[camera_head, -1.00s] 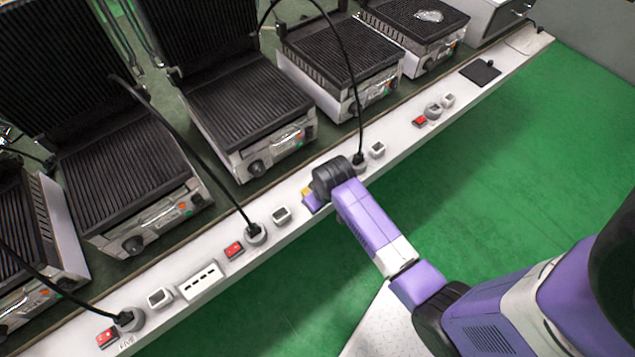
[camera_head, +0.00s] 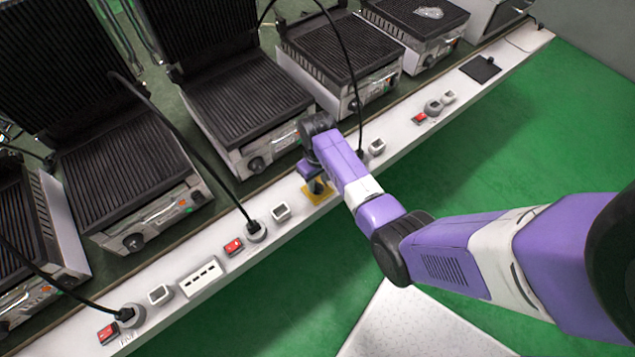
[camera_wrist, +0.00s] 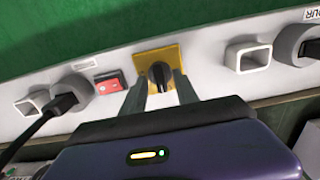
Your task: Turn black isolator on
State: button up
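The black isolator is a black rotary knob (camera_wrist: 159,76) on a yellow square plate (camera_wrist: 175,52), set in the white bench-edge strip. In the head view the plate (camera_head: 321,197) shows partly, with my gripper (camera_head: 316,186) in front of it. In the wrist view my gripper (camera_wrist: 160,84) is open, one grey finger on each side of the knob, with gaps left and right. I cannot tell whether the fingertips reach past the knob's front face. The knob looks about upright in the wrist view.
Beside the plate are a red switch (camera_wrist: 110,82), a grey round socket with a black plug (camera_wrist: 72,96), and an empty square outlet (camera_wrist: 247,57). Contact grills (camera_head: 245,105) stand behind the strip, with black cables hanging over it. Green floor (camera_head: 480,150) lies in front.

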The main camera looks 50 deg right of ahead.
jog(key=shift+f, duration=0.55)
jog(key=shift+c, duration=0.3)
grip_shut()
